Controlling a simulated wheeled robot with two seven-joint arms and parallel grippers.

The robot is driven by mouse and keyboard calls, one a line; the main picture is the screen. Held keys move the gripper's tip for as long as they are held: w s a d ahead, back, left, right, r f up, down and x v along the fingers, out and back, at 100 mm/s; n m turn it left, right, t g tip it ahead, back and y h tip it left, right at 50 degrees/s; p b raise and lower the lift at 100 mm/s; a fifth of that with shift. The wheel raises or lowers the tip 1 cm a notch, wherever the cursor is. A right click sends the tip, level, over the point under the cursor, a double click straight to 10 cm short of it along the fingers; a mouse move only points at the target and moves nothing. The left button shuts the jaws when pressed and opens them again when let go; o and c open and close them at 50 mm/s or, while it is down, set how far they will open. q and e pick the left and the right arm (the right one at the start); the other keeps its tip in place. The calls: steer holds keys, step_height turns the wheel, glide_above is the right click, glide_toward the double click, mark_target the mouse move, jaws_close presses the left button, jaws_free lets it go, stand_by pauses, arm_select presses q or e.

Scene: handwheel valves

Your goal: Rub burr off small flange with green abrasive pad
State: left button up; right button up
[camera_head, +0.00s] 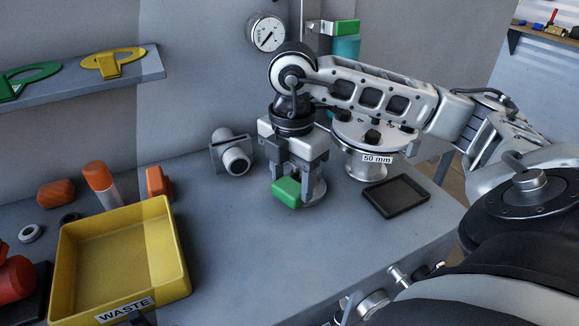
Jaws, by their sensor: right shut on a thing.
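My right gripper (289,176) points down over the grey bench, shut on the green abrasive pad (287,192). A small flange (316,191) stands on the bench right behind and beneath the gripper, mostly hidden by the fingers and the pad. The pad is at the flange, but I cannot tell whether it touches it. Any burr is too small to see. A larger flange (366,168) labelled "50 mm" stands to the right, partly behind my arm. My left gripper is not in view.
A yellow tray (168,245) marked "WASTE" stands at the front left. A black tray (397,196) lies at the right. A grey valve fitting (233,155) is at the back wall. An orange-capped bottle (101,183) stands behind the yellow tray. The front middle bench is clear.

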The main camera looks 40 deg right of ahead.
steer(key=shift+s+d, duration=0.1)
steer(key=shift+s, duration=0.65)
steer(key=shift+w+r, duration=0.1)
steer(key=shift+w, duration=1.15)
steer(key=shift+s+f, duration=0.25)
steer(key=shift+s, duration=1)
steer(key=shift+w, duration=0.1)
